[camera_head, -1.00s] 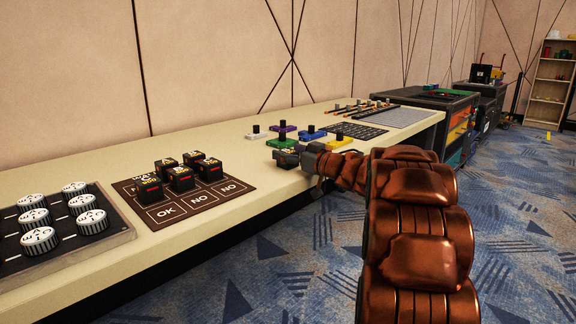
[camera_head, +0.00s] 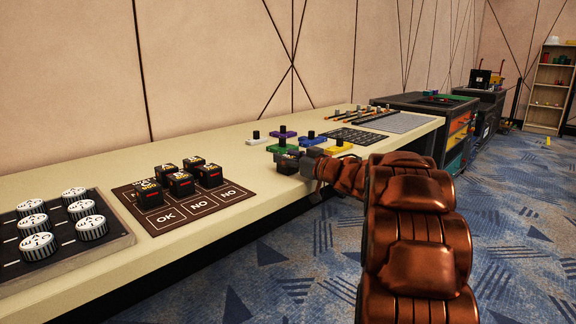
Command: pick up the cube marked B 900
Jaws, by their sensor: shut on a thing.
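My gripper (camera_head: 296,161) is at the front edge of the bench, beside the green piece. It is shut on a small dark cube (camera_head: 287,165); its marking is too small to read. Several black cubes with yellow-and-white labels and red marks (camera_head: 180,184) stand close together on a dark brown mat (camera_head: 167,215) to the left. I cannot read which of them, if any, is marked B 900.
The bench (camera_head: 235,150) also carries a tray of white-topped round pieces (camera_head: 92,227) at left. Coloured pieces with black knobs, among them a green one (camera_head: 283,149), stand just behind my gripper. Dark cabinets (camera_head: 425,112) stand beyond the bench.

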